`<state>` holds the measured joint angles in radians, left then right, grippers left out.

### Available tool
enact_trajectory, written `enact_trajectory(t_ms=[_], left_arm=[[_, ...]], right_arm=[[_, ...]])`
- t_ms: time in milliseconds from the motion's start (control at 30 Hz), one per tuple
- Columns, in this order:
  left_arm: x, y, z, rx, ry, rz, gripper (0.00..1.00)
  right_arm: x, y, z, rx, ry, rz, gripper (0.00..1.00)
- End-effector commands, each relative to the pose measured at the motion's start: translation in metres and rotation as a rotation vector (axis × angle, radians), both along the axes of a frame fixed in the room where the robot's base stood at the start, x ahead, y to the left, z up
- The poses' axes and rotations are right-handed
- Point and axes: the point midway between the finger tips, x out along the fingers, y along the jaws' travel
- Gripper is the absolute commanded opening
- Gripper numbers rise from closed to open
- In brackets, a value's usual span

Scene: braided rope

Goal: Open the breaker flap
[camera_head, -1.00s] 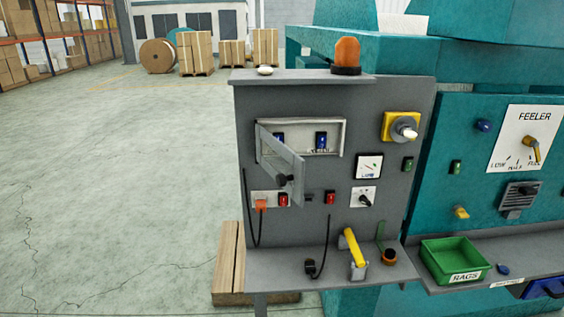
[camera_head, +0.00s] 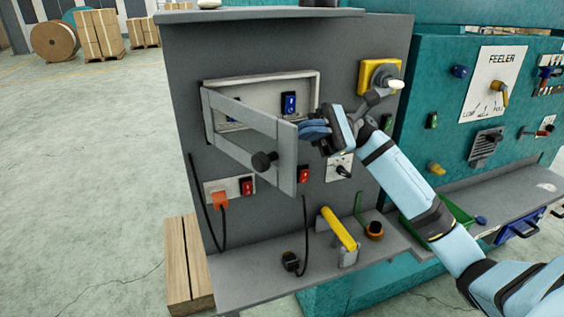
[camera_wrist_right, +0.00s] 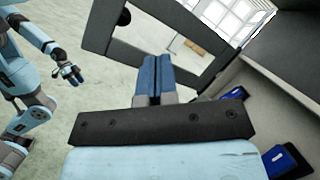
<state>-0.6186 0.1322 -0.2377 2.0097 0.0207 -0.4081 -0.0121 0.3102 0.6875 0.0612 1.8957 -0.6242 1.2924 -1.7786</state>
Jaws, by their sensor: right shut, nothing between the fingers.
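The breaker flap (camera_head: 285,172) is a grey frame with an open window and a dark round knob (camera_head: 264,161). It stands partly open, joined at the left of the breaker recess (camera_head: 262,84) and jutting out from the panel. Blue breakers (camera_head: 289,103) show in the recess. My right gripper (camera_head: 314,129) is shut and empty, its blue fingers close to the flap's free right edge; contact cannot be told. In the right wrist view its fingers (camera_wrist_right: 152,78) point toward the flap frame (camera_wrist_right: 190,68). What seems to be my left gripper (camera_wrist_right: 72,74) shows small there, its jaws unclear.
The yellow rotary switch (camera_head: 380,76) is just above my right wrist. Below are red switches, an orange plug (camera_head: 220,200) with a hanging cable, and a shelf (camera_head: 270,275) with a yellow handle (camera_head: 338,229).

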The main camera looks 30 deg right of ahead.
Motion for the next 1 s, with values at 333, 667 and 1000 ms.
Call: enact_trajectory(t_ms=[333,667,1000], left_arm=[[0.005,0.0,-0.025,-0.003,-0.002,0.003,0.43],[0.006,0.002,-0.012,0.002,-0.011,0.003,0.43],[0.003,0.004,0.004,0.017,-0.026,-0.005,0.43]], right_arm=[[-0.038,-0.062,0.043,-0.459,-0.849,0.099,0.0],[-0.046,-0.029,0.036,-0.475,-0.882,0.113,0.0],[-0.056,0.038,0.018,-0.473,-0.88,0.111,0.0]])
